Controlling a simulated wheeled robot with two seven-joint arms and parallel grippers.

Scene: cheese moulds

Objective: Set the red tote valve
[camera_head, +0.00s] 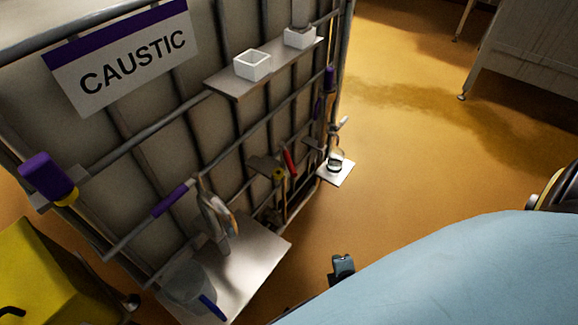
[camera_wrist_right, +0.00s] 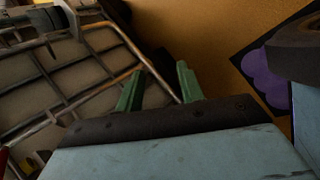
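The caged tote (camera_head: 200,120) with a CAUSTIC label fills the left of the head view. A small red handle (camera_head: 289,163), probably the valve, is low on its cage near the right end, close to a yellow part (camera_head: 279,176). It is too small to tell its setting. My right gripper (camera_wrist_right: 155,88) shows two green fingers apart, with nothing between them; cage bars lie beyond. A red patch (camera_wrist_right: 3,160) shows at the left edge of the wrist view; I cannot tell whether it is the handle. My left gripper is not in view.
White trays (camera_head: 253,65) sit on a shelf on the cage. A grey shelf (camera_head: 250,263) holds a clear container (camera_head: 188,285). A small bottle (camera_head: 336,158) stands on a side plate. A yellow bin (camera_head: 35,275) is lower left. The orange floor (camera_head: 420,150) is open to the right.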

